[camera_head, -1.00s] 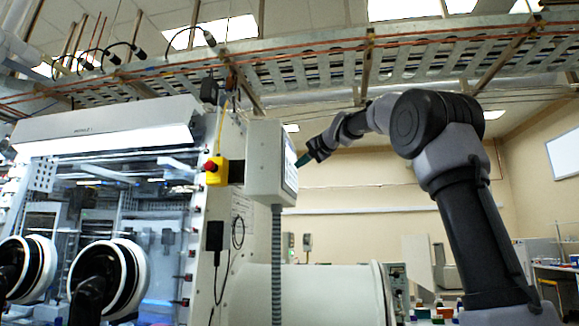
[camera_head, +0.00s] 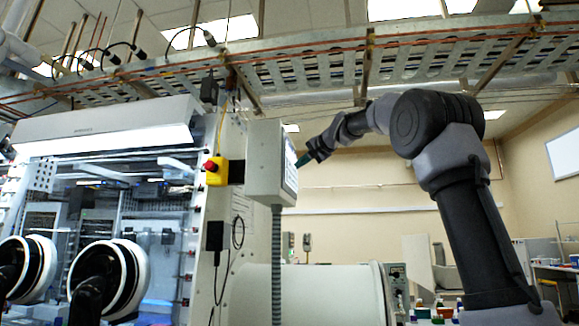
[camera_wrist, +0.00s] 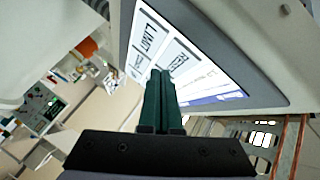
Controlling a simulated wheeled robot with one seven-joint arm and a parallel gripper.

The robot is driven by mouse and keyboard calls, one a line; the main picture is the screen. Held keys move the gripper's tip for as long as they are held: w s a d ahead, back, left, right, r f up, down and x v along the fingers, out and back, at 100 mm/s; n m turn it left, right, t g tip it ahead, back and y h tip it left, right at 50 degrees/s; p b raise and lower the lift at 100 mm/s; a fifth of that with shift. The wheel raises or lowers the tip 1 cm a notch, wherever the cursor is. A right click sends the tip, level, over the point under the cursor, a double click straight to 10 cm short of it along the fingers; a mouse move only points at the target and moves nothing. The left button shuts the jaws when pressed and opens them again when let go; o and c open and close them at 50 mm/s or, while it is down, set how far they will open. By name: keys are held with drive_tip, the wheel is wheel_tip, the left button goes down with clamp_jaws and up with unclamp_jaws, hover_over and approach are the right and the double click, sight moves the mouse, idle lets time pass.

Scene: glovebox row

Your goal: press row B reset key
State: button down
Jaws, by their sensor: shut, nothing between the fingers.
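A grey control box (camera_head: 265,162) with a lit screen on its right face is mounted on the end of the glovebox. In the wrist view its screen (camera_wrist: 205,80) shows at a steep angle, with white and blue fields and tilted lettering. One label looks like "LIMIT"; the rest is too small or slanted to read, so I cannot tell which field is the row B reset key. My gripper (camera_wrist: 160,76) has its dark green fingers shut and empty, tips over the screen's lower edge in that view. In the head view my gripper (camera_head: 303,159) is just right of the screen; contact is unclear.
A yellow box with a red stop button (camera_head: 212,170) sits left of the control box. The glovebox window and black glove ports (camera_head: 110,280) are at left. A cable tray (camera_head: 330,70) runs overhead. A white cylinder (camera_head: 310,295) lies below the box.

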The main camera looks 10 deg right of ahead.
drive_tip(key=shift+a, duration=0.1)
idle(0.7)
drive_tip(key=shift+w+a, duration=0.15)
drive_tip(key=shift+a, duration=0.15)
drive_tip(key=shift+w+a, duration=0.1)
drive_tip(key=shift+a, duration=0.3)
idle(0.6)
drive_tip(key=shift+d, duration=0.1)
drive_tip(key=shift+s+d, duration=0.25)
drive_tip(key=shift+d, duration=0.4)
drive_tip(key=shift+d, duration=0.1)
drive_tip(key=d, duration=0.1)
drive_tip(key=s+d, duration=0.1)
drive_tip(key=d, duration=0.2)
drive_tip(key=shift+s+d, duration=0.25)
drive_tip(key=shift+d, duration=0.05)
idle(0.9)
